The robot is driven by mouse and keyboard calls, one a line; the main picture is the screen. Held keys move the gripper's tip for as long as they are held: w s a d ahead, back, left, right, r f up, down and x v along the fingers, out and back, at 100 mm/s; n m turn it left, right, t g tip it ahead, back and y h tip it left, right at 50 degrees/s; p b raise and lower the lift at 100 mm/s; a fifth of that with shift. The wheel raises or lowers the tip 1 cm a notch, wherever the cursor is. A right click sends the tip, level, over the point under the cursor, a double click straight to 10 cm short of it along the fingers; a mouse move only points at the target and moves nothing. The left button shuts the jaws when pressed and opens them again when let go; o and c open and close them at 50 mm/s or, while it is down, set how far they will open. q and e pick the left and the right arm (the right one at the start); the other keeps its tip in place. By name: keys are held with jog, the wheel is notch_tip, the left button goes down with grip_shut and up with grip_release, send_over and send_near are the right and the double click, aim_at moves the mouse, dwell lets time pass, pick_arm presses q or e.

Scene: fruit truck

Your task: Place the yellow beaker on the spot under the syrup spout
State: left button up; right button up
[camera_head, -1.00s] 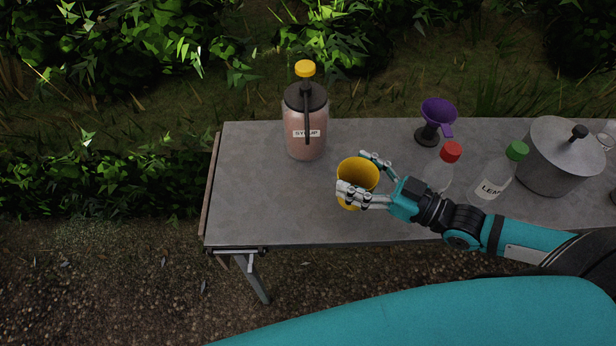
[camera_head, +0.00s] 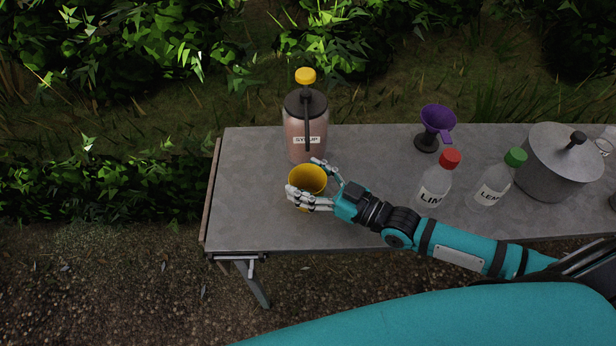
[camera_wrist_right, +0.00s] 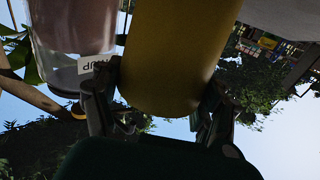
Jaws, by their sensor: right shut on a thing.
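The yellow beaker (camera_head: 308,178) is upright in my right gripper (camera_head: 310,184), which is shut on it from the right. In the right wrist view the beaker (camera_wrist_right: 172,55) fills the middle between the two fingers (camera_wrist_right: 160,105). The syrup dispenser (camera_head: 304,128), a clear jar of pinkish syrup with a dark lid and yellow top, stands just behind the beaker. Its dark spout (camera_head: 307,122) hangs down the front, above the beaker in the head view. Whether the beaker touches the table is unclear. The spot under the spout cannot be made out. My left gripper is not in view.
The grey table (camera_head: 245,205) is clear left of the beaker. To the right stand a red-capped bottle (camera_head: 434,187), a green-capped bottle (camera_head: 490,188), a purple funnel (camera_head: 437,118) on a dark stand and a grey lidded pot (camera_head: 550,170).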

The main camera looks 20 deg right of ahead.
jog(key=o, duration=0.6)
jog(key=shift+f, duration=0.15)
jog(key=o, duration=0.5)
jog(key=shift+r, duration=0.2)
jog(key=v, duration=1.2)
jog(key=shift+b, duration=0.3)
jog(key=shift+s, duration=0.1)
